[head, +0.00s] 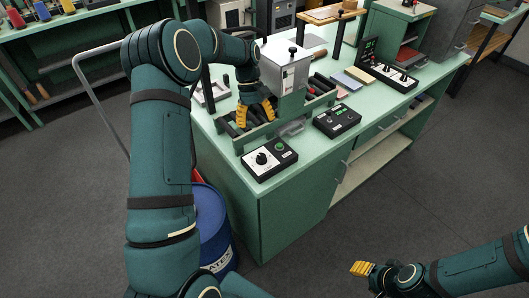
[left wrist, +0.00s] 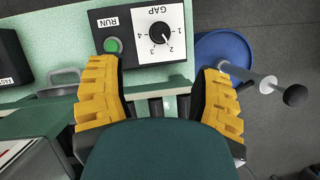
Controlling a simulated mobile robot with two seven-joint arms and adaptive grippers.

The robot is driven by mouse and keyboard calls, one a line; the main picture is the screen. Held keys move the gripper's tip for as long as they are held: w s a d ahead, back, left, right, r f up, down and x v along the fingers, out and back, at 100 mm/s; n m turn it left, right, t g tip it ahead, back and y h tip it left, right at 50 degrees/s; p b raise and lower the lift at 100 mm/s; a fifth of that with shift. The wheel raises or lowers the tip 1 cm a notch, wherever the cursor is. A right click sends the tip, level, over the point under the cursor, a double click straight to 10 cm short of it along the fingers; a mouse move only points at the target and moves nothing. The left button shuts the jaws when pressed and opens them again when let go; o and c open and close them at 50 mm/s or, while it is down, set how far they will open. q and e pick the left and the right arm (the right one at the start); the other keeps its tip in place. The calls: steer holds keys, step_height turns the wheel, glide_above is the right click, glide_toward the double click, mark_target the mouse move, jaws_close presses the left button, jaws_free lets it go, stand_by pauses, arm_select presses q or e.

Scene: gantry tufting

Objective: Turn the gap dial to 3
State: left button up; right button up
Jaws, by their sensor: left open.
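The gap dial (head: 262,158) is a black round knob on a white plate, on a control box at the near corner of the green bench. In the left wrist view the dial (left wrist: 161,33) shows from above, with numbers 1 to 4 along its lower side. Its pointer seems to aim down-right, near the 2, but is too small to be sure. My left gripper (head: 257,112) is open and empty, above the machine behind the box. In its wrist view the yellow fingers (left wrist: 156,70) are apart, short of the dial and not touching it. My right gripper (head: 362,268) is low at right, away from the bench.
A green RUN button (left wrist: 113,45) sits beside the dial on the same box. A second black control box (head: 337,120) stands to its right. The grey machine head (head: 286,70) rises close beside my left gripper. A blue barrel (head: 212,230) stands below the bench.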

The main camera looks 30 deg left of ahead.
mark_target(261, 155)
arm_select(q)
steer(key=x, duration=1.2)
steer(key=shift+s+f+b, duration=0.1)
steer(key=shift+b, duration=0.2)
jaws_close()
